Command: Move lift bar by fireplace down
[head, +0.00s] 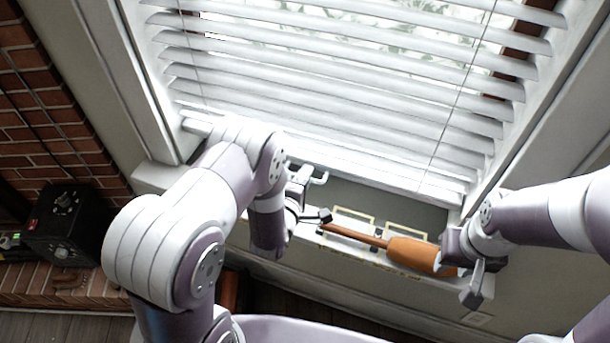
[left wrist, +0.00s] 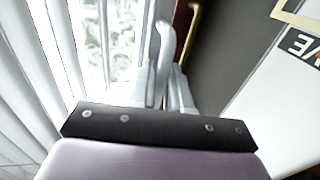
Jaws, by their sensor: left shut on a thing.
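The white lift bar (head: 318,179), with a hooked end, is at the bottom of the window blind, just above the sill. In the left wrist view, the pale curved bar (left wrist: 165,45) rises from between the fingers. My left gripper (head: 303,203) is shut on it; the fingers also show in the left wrist view (left wrist: 166,88) and partly hide the bar. My right gripper (head: 466,264) is at the right end of the sill, by the thick end of an orange tool (head: 412,253). I cannot tell whether its fingers are closed on the tool.
White slatted blinds (head: 340,100) cover the window above the narrow sill (head: 155,178). Small framed items (head: 405,230) lie on the sill behind the orange tool. A black box with a knob (head: 66,222) stands at left by the brick wall (head: 60,140).

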